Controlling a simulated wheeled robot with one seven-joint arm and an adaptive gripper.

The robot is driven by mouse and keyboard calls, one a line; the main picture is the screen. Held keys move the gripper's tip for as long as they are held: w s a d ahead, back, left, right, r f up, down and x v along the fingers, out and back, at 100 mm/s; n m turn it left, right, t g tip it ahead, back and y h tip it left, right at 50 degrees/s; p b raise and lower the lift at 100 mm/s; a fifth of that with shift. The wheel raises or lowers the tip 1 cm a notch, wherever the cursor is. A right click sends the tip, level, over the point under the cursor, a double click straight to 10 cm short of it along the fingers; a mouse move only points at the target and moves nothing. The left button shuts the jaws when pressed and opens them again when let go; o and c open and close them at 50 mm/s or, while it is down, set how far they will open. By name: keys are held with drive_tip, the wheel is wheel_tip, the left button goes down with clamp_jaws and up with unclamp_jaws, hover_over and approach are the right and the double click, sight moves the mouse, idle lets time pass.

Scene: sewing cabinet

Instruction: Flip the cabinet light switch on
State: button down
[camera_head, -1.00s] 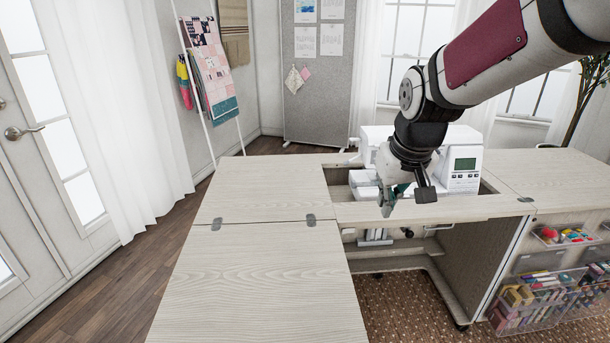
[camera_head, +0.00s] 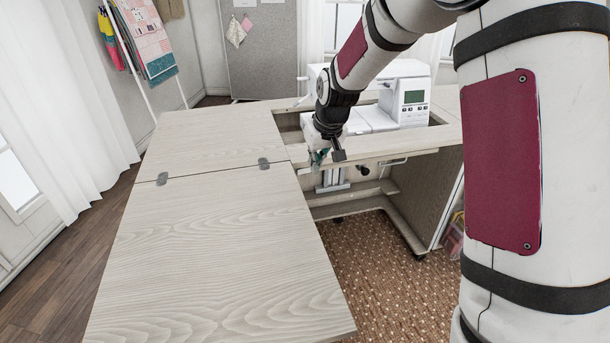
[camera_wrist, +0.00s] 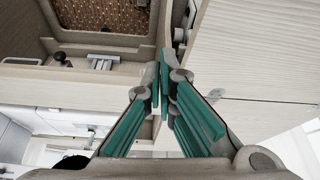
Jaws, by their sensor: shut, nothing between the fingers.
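The pale wood sewing cabinet (camera_head: 225,130) stands ahead, its front leaf folded out toward me. My gripper (camera_head: 318,158) is by the cabinet's front rail, near the inner edge of the leaf. In the wrist view the teal-padded fingers (camera_wrist: 164,68) are closed together with nothing between them. The tips are near the gap between rail and leaf; I cannot tell whether they touch. I cannot make out a light switch for certain. A small dark knob (camera_head: 363,170) sits under the rail; a dark part also shows in the wrist view (camera_wrist: 62,58).
A white sewing machine (camera_head: 398,95) sits in the cabinet opening behind my gripper. A metal bracket (camera_head: 333,180) hangs below the rail. The large leaf (camera_head: 215,260) fills the front left. The knee space over the brown carpet (camera_head: 385,270) is open.

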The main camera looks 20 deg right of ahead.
sight(303, 173)
drive_tip(key=shift+f, duration=0.1)
drive_tip(key=w+f+b, duration=0.3)
drive_tip(key=w+f, duration=0.4)
drive_tip(key=f, duration=0.2)
drive_tip(key=shift+w+a, duration=0.3)
drive_tip(key=shift+a, duration=0.15)
drive_tip(key=shift+w, duration=0.1)
drive_tip(key=shift+w+a, duration=0.25)
drive_tip(key=shift+w, duration=0.05)
drive_tip(key=shift+d, duration=0.1)
drive_tip(key=shift+s+d, duration=0.1)
drive_tip(key=shift+d, duration=0.65)
